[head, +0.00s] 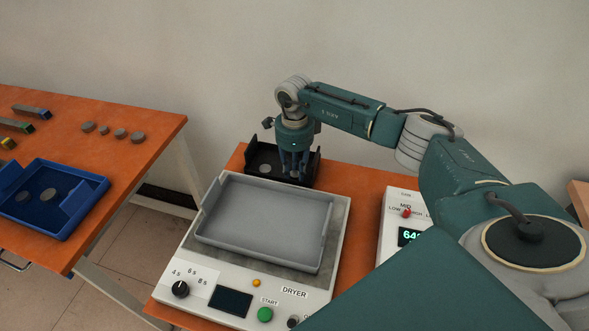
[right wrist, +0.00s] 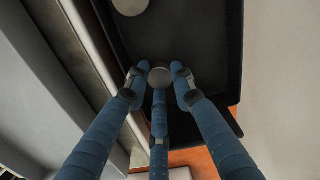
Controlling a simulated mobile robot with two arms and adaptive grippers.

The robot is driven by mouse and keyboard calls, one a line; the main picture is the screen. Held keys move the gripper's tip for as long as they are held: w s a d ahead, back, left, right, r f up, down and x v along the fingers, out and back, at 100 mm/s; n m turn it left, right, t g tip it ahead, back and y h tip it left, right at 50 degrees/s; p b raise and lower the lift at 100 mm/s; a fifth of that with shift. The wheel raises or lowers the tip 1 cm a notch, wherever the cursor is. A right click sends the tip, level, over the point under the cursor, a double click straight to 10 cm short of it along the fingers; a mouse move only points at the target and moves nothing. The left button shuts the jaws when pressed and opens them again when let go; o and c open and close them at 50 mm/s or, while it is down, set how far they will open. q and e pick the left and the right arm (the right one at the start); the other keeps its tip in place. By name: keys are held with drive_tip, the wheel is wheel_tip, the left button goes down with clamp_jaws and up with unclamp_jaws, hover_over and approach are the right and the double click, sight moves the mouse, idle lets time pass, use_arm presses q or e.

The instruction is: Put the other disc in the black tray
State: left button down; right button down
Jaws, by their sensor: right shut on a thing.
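The black tray (head: 313,168) stands behind the dryer, and its dark floor fills much of the right wrist view (right wrist: 190,30). One grey disc (head: 264,168) lies in the tray's left part; it also shows at the top of the right wrist view (right wrist: 130,5). My right gripper (head: 293,174) points down over the tray's right part. Its blue fingers are shut on the other disc (right wrist: 159,77), which is small, round and grey. In the head view the fingers hide this disc. Whether it touches the tray floor I cannot tell. My left gripper is not in view.
The dryer (head: 185,258) with an empty grey tray (head: 265,218) stands just in front of the black tray. A device with a lit display (head: 408,236) is at right. The left table holds a blue tray (head: 62,221) with discs, several loose discs (head: 120,133) and bars.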

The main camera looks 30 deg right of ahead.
sight(295, 174)
drive_tip(key=shift+f, duration=0.1)
drive_tip(key=c, duration=1.7)
unclamp_jaws()
drive_tip(key=shift+c, duration=0.2)
drive_tip(key=shift+r, duration=0.25)
wheel_tip(295, 174, up, 12)
drive_tip(key=b, duration=0.1)
